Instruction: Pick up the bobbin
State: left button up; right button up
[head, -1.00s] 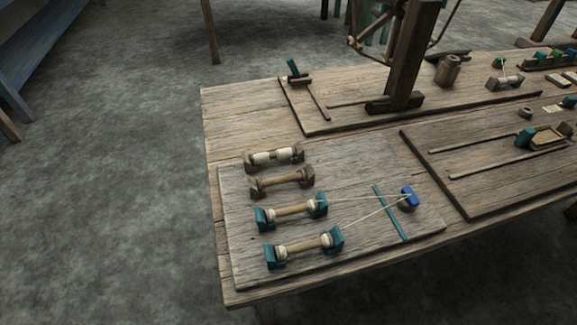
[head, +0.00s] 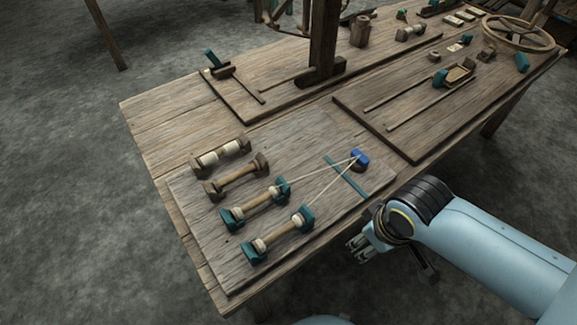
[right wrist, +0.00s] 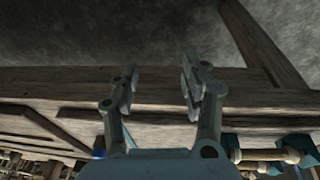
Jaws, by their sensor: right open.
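Several bobbins lie in holders on the near board. One pale-wound bobbin (head: 221,157) sits in a dark wooden holder, with a bare wooden rod (head: 237,180) in a like holder below it. Two bobbins, an upper one (head: 259,205) and a lower one (head: 278,236), lie between teal end blocks, with pale threads running to a blue block (head: 360,158). My right gripper (head: 357,246) is open and empty, right of the board near the table's front edge. In the right wrist view its fingers (right wrist: 160,78) are apart, with teal-ended bobbins (right wrist: 270,154) at lower right.
A dark upright post (head: 324,40) stands on the back board. A shuttle-like piece (head: 457,76) and a wooden wheel (head: 520,32) lie at the right. A teal strip (head: 345,177) lies on the near board. Bare table (head: 160,120) shows at the left.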

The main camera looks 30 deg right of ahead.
jog(key=w+a+r+m, duration=0.2)
jog(key=w+r, duration=0.2)
jog(key=r, duration=0.6)
jog(key=m+y, duration=0.5)
jog(key=m, duration=1)
send_near(239, 173)
jog(key=shift+t, duration=0.4)
jog(key=x, duration=0.2)
jog(key=b+x, duration=0.1)
jog(key=x, duration=0.1)
jog(key=shift+s+f, duration=0.1)
jog(key=shift+s, duration=0.25)
jog(key=b+x, duration=0.3)
jog(key=x, duration=0.2)
jog(key=shift+w+a+f, duration=0.1)
jog(key=shift+w+f, duration=0.05)
jog(key=shift+w, duration=0.05)
jog(key=shift+c, duration=0.4)
jog(key=c, duration=0.8)
jog(key=shift+o, duration=0.2)
